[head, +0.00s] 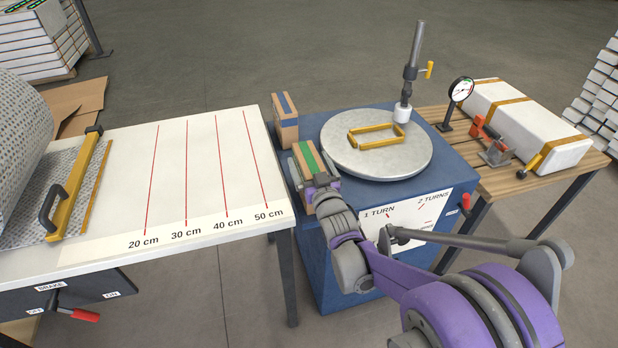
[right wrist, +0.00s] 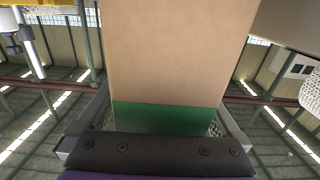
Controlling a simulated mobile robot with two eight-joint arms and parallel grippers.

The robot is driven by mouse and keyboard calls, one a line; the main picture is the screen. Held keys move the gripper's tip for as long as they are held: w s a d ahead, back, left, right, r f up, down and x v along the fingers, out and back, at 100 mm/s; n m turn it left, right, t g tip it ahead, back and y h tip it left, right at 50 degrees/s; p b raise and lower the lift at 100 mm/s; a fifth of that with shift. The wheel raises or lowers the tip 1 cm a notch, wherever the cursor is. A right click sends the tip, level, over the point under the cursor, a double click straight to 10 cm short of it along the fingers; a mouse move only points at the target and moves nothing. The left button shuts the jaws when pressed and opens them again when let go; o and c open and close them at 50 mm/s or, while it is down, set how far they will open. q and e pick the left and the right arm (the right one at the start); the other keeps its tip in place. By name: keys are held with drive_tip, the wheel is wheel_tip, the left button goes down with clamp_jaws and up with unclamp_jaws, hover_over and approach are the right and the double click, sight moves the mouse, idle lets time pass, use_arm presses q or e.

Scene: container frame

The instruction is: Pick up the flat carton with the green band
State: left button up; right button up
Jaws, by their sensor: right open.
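The flat carton with the green band (head: 307,158) is brown cardboard and stands at the near left corner of the blue turntable cabinet. My right gripper (head: 312,170) is open at this carton, with one finger on each side of it. In the right wrist view the carton (right wrist: 180,60) fills the middle, its green band (right wrist: 165,118) near the palm and between the fingers. Whether either finger touches it, I cannot tell. My left gripper does not show.
A carton with a blue band (head: 286,122) stands just behind. A round grey turntable (head: 375,160) with a yellow frame (head: 376,135) is to the right, beside an upright post (head: 412,70). A white table (head: 200,170) with red distance lines is left, mostly clear.

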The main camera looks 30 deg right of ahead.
clamp_jaws()
idle(0.5)
